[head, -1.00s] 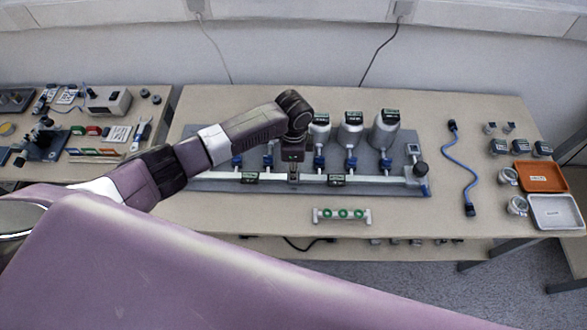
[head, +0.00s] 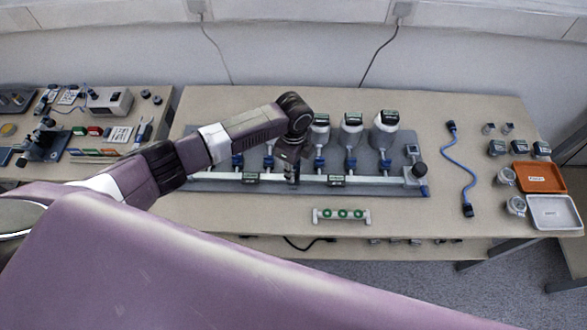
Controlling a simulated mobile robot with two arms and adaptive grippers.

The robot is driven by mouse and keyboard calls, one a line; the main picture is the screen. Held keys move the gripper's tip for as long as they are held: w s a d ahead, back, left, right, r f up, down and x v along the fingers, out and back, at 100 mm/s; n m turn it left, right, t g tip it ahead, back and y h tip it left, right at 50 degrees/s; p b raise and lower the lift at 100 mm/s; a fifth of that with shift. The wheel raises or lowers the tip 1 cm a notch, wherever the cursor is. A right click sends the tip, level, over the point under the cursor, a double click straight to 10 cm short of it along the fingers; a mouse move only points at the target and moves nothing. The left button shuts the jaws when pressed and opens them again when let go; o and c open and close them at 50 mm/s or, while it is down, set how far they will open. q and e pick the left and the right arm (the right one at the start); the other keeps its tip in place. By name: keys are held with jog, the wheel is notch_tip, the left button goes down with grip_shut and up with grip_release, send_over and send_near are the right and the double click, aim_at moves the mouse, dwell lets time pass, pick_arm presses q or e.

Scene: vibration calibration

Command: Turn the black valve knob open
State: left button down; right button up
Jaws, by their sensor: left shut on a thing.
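My left gripper (head: 291,179) points down at the middle of the pale pipe rail (head: 385,181) on the grey board. It is shut on a small part there, which I take to be the black valve knob. The fingers and wrist hide nearly all of it, so its angle cannot be told. Another round black knob (head: 419,169) stands at the right end of the rail, clear of the gripper. Several blue valves, one of them beside the gripper (head: 319,164), sit along the rail. My right gripper is not in view.
White-grey vessels with dark labels (head: 385,130) stand behind the rail. A green-dotted holder (head: 342,215) lies in front. A blue cable (head: 459,166), an orange tray (head: 540,177) and a white tray (head: 555,212) are at the right. The table front is mostly bare.

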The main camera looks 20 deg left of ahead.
pick_arm(q)
jog(key=m, duration=0.6)
jog(key=shift+m, duration=0.3)
jog(key=m+b, duration=0.1)
jog(key=m, duration=0.3)
jog(key=shift+m, duration=0.8)
jog(key=c, duration=1.7)
grip_release()
jog(key=shift+o, duration=0.2)
jog(key=shift+r, duration=0.15)
